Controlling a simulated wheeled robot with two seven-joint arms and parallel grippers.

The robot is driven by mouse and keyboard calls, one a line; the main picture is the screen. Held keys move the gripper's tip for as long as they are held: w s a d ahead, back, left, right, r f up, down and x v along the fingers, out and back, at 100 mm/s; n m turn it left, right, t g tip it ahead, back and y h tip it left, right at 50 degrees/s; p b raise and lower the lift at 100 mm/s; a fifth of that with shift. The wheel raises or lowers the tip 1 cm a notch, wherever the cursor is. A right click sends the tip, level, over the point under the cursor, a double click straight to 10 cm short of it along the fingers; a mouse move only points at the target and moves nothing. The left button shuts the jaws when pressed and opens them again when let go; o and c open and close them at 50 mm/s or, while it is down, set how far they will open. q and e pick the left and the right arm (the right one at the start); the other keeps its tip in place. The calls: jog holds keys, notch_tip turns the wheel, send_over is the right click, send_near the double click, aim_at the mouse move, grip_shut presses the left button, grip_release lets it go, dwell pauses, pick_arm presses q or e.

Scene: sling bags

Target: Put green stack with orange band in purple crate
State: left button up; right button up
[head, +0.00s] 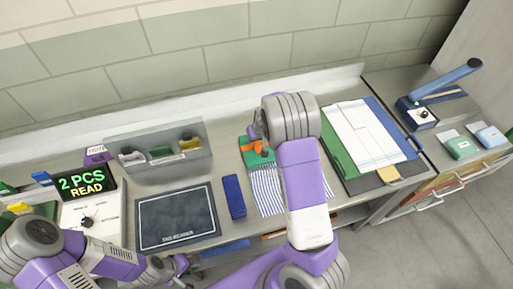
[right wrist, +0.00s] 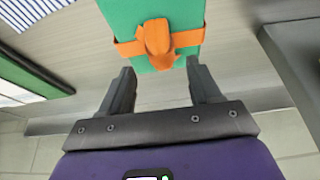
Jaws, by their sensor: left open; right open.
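The green stack with an orange band (head: 247,158) lies on the bench, partly covered by my right arm in the head view. In the right wrist view the green stack (right wrist: 128,14) is just beyond the fingertips, its orange knot centred between them. My right gripper (right wrist: 158,68) is open and empty, with a finger toward each side of the stack; I cannot tell whether they touch. In the head view it is mostly hidden by my arm. My left gripper (head: 180,268) is open at the front edge, away from the stack. I see no purple crate.
A striped cloth (head: 266,192) lies just in front of the stack. A dark mat (head: 178,218), a blue block (head: 234,196) and a grey bin tray (head: 190,168) are to the left. A clipboard with paper (head: 362,135) lies right. A display (head: 82,186) stands at left.

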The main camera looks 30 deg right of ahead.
aim_at(257, 146)
jog(key=x, duration=0.4)
jog(key=shift+w+f, duration=0.15)
jog(key=shift+f, duration=0.1)
jog(key=shift+c, duration=0.3)
grip_shut()
